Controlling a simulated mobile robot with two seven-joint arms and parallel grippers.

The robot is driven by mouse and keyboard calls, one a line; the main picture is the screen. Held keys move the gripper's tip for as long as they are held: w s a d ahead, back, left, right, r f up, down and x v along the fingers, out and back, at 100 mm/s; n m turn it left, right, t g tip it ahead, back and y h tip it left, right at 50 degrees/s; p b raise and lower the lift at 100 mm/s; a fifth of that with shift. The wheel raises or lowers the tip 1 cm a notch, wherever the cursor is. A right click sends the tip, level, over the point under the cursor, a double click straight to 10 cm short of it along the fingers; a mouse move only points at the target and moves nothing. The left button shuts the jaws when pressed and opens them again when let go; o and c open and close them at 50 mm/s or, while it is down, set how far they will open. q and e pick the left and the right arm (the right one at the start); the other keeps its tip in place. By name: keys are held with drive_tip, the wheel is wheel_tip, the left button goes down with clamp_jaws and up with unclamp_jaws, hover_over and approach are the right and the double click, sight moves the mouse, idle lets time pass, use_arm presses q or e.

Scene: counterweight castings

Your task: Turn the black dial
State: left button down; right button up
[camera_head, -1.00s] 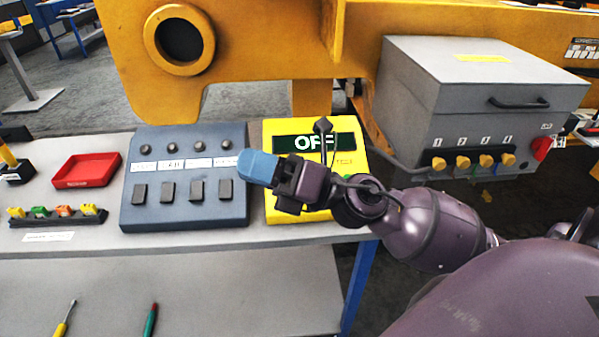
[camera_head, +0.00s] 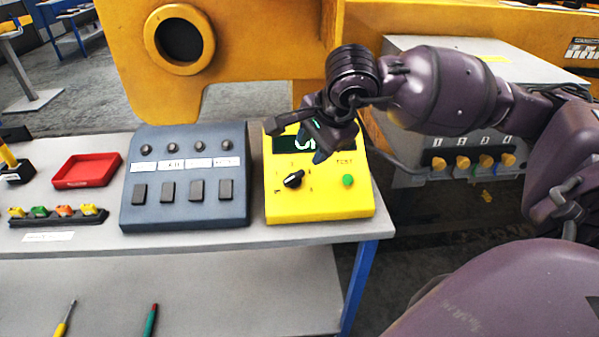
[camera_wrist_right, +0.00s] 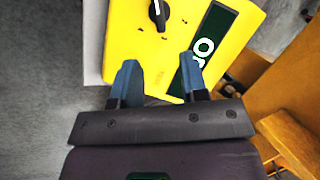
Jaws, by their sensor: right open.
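The black dial (camera_head: 293,179) sits on the lower left of the face of the yellow tester (camera_head: 320,208). A green button (camera_head: 348,180) is to its right and a dark display, partly hidden by my gripper, is above. My right gripper (camera_head: 319,157) is above the tester, in front of the display, up and right of the dial and apart from it. In the right wrist view its blue fingers (camera_wrist_right: 160,82) are spread with nothing between them, and the dial (camera_wrist_right: 158,14) shows beyond them at the top. My left gripper is not in view.
A dark blue switch panel (camera_head: 185,216) stands left of the tester. A red tray (camera_head: 87,171) and a rack of small coloured parts (camera_head: 58,216) are further left. A grey box (camera_head: 420,178) with yellow connectors is at the right, behind my right arm. The table front is clear.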

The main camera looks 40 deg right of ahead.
sight(300, 173)
drive_tip(key=b+x, duration=0.1)
drive_tip(key=x, duration=0.8)
drive_tip(key=shift+d+f, duration=0.15)
drive_tip(key=shift+w+f, duration=0.35)
drive_tip(key=shift+f, duration=0.25)
drive_tip(key=c, duration=0.6)
drive_tip(key=shift+o, duration=0.2)
